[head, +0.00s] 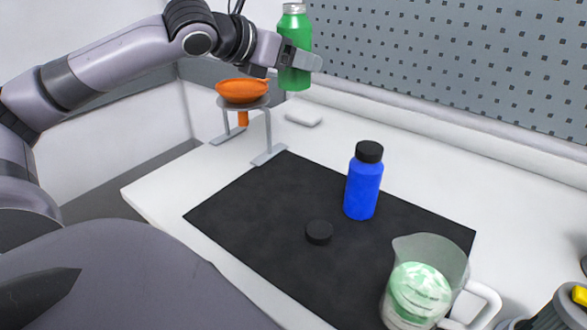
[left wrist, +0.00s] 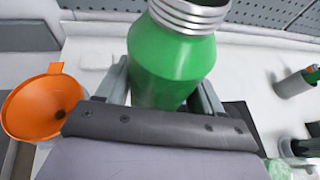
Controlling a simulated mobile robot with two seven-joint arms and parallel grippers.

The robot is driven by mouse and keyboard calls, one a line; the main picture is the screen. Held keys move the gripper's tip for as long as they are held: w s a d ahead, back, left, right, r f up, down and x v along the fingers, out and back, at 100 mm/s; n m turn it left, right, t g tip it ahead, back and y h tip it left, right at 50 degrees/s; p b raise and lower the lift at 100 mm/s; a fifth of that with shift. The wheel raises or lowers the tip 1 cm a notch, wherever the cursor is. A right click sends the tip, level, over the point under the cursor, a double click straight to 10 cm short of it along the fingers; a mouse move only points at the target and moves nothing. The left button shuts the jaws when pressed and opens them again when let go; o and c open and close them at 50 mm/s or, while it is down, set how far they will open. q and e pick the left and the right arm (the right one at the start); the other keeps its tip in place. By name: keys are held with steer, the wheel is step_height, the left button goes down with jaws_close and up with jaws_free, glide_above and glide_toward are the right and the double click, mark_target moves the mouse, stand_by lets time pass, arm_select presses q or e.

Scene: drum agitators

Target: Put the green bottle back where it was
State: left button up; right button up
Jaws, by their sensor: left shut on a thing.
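The green bottle (head: 296,40) has a bare silver threaded neck with no cap on it. My left gripper (head: 298,62) is shut on its body and holds it upright, high above the back of the white table. In the left wrist view the green bottle (left wrist: 170,65) sits between the two fingers (left wrist: 162,85), its neck toward the top edge.
An orange funnel (head: 242,91) sits in a grey stand (head: 268,133) left of the bottle. A capped blue bottle (head: 363,182) and a loose black cap (head: 319,232) are on the black mat (head: 260,222). A beaker with pale green contents (head: 420,290) stands front right. A perforated wall (head: 470,60) rises behind.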

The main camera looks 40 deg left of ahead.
arm_select(q)
step_height(320, 180, down, 16)
steer(key=b, duration=0.8)
steer(key=shift+r, duration=0.25)
steer(key=shift+f+b, duration=1.45)
steer(key=shift+f, duration=0.75)
arm_select(e)
step_height(320, 180, down, 8)
steer(key=a, duration=0.1)
steer(key=shift+w+f, duration=0.2)
steer(key=shift+w, duration=0.25)
arm_select(q)
steer(key=shift+r, duration=0.1)
arm_select(e)
steer(key=shift+a, duration=0.15)
arm_select(q)
steer(key=shift+f, duration=0.2)
steer(key=o, duration=1.3)
steer(key=shift+c, duration=0.2)
